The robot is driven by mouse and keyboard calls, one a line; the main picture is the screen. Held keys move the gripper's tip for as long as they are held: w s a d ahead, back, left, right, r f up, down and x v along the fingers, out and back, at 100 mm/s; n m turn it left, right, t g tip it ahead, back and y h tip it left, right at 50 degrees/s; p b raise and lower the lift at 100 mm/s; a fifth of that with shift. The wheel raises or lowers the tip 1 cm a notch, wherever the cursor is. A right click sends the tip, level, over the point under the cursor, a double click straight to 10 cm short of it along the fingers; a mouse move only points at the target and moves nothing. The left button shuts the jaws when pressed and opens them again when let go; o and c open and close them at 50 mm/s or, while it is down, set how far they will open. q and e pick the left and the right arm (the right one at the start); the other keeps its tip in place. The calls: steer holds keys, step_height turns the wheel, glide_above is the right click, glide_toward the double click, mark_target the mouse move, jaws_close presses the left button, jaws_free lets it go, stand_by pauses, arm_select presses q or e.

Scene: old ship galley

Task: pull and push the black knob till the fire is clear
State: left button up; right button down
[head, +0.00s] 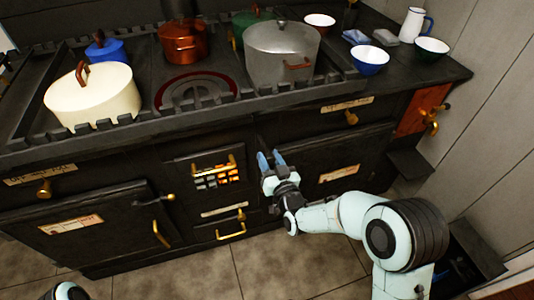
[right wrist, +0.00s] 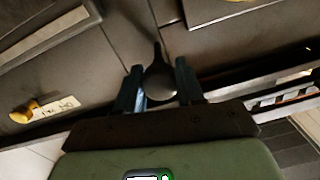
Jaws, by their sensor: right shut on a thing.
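The black knob (right wrist: 160,82) shows in the right wrist view, with a round head and a thin stem pointing away from me. It sits between the two blue fingers of my right gripper (right wrist: 159,85), which is shut on it. In the head view my right gripper (head: 270,160) is at the stove front, just right of the fire grate (head: 218,176). The knob is mostly hidden there by the fingers. Orange glow shows behind the grate's bars. Only a piece of my left arm shows at the bottom left; its gripper is out of view.
The black stove top carries a cream pot (head: 92,98), a grey pot (head: 282,55), a copper pot (head: 184,42) and a blue pot (head: 107,50). Bowls and a white jug (head: 412,25) stand at the right. Brass handles stick out from the front. Floor tiles in front are clear.

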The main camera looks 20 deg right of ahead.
steer(key=shift+s, duration=0.45)
arm_select(q)
steer(key=shift+s+f, duration=0.1)
steer(key=shift+s, duration=0.15)
arm_select(e)
steer(key=shift+w, duration=0.1)
steer(key=c, duration=0.7)
jaws_free()
arm_select(q)
steer(key=w+r, duration=0.1)
steer(key=w+r+t+p, duration=0.1)
steer(key=w, duration=0.1)
steer(key=shift+d+r, duration=0.2)
steer(key=shift+r, duration=0.05)
arm_select(e)
steer(key=s+d, duration=0.1)
steer(key=s, duration=1.2)
steer(key=shift+s, duration=0.15)
